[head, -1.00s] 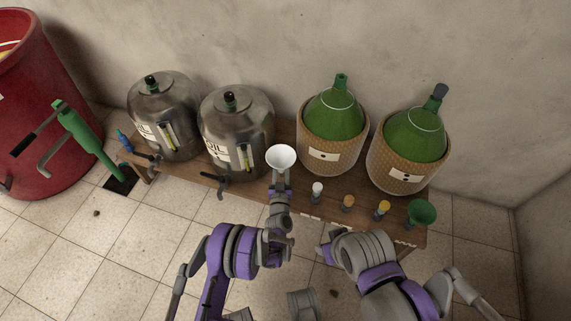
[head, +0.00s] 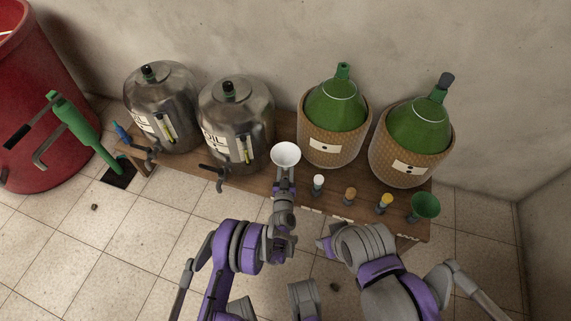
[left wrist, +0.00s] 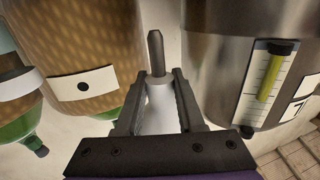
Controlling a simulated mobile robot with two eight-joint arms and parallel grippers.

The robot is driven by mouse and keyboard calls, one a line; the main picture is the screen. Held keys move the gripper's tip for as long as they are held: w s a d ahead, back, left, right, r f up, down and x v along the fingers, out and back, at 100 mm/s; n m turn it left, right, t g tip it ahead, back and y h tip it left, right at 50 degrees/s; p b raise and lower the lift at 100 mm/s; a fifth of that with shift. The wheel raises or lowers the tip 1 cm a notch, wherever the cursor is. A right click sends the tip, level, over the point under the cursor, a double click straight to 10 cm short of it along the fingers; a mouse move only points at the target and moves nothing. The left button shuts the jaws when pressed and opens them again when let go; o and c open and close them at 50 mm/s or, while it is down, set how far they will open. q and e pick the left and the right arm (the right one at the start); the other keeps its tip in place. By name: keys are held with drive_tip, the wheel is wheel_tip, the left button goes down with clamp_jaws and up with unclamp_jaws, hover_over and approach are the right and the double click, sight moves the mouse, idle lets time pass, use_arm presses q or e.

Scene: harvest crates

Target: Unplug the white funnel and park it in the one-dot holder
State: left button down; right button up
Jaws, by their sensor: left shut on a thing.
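My left gripper (head: 284,186) is shut on the white funnel (head: 285,153), which is held with its wide mouth up above the bench's front part, between the second steel tank and the nearer demijohn. In the left wrist view the white funnel (left wrist: 158,108) sits between the fingers (left wrist: 157,100), and its dark spout is bare, in no neck. The one-dot label (left wrist: 83,86) is on the wicker demijohn (head: 356,137), whose green neck is open. Small holder details along the bench edge are too small to read. My right arm shows, but its gripper cannot be seen.
Two steel tanks (head: 163,95) (head: 232,105) stand at the left on the wooden bench (head: 190,174). White (head: 318,182), orange (head: 350,193) and yellow (head: 387,200) stoppers and a green funnel (head: 426,204) line the right front. A second demijohn (head: 440,158) has a dark stopper. A red vat (head: 45,130) stands left.

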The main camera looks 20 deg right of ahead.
sight(286, 172)
use_arm(q)
drive_tip(key=shift+f+b, duration=1.1)
drive_tip(key=shift+f, duration=0.7)
drive_tip(key=shift+p, duration=0.3)
drive_tip(key=shift+f+b, duration=0.55)
drive_tip(key=shift+f, duration=0.65)
drive_tip(key=shift+f, duration=1)
drive_tip(key=shift+c, duration=2.2)
unclamp_jaws()
